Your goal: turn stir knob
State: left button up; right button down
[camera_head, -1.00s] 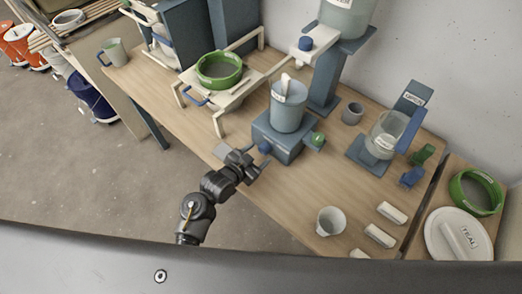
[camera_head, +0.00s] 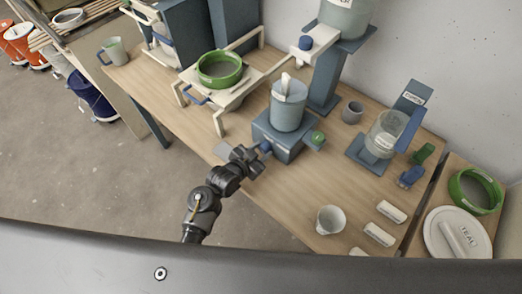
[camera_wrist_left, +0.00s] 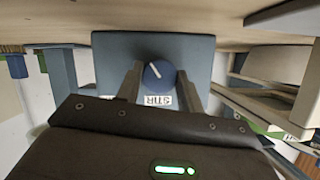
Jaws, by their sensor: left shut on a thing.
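The stir knob (camera_wrist_left: 158,74) is a round blue dial with a white pointer line, tilted up-left in the left wrist view. It sits on the front of the blue-grey stirrer base (camera_head: 285,149), above a "STIR" label (camera_wrist_left: 157,100) seen upside down. My left gripper (camera_wrist_left: 157,82) is shut on the knob, one finger on each side. In the head view the knob (camera_head: 265,146) is partly hidden by my left gripper (camera_head: 259,150). A grey-blue bucket (camera_head: 288,112) stands on the base. My right gripper is not in view.
A green knob (camera_head: 318,137) sticks out at the base's right. A green-rimmed sieve (camera_head: 220,69) rests on a white stand at the left. A white cup (camera_head: 330,220) and white labelled blocks (camera_head: 391,211) lie front right. Bare table lies in front of the base.

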pick_arm(q)
jog(key=shift+r+n+h+p, duration=0.1)
jog(key=shift+n+h+p, duration=0.2)
jog(key=shift+n+p, duration=0.35)
jog(key=shift+a+n+g+h+p, duration=0.1)
jog(key=shift+n+g+h+p, duration=0.25)
jog(key=shift+p, duration=0.35)
jog(key=shift+n+g+h+p, duration=0.4)
jog(key=shift+n+p, duration=0.2)
jog(key=shift+n, duration=0.3)
jog(key=shift+n+h, duration=0.35)
jog(key=shift+n, duration=0.05)
jog(key=o, duration=1)
jog(key=shift+w, duration=0.1)
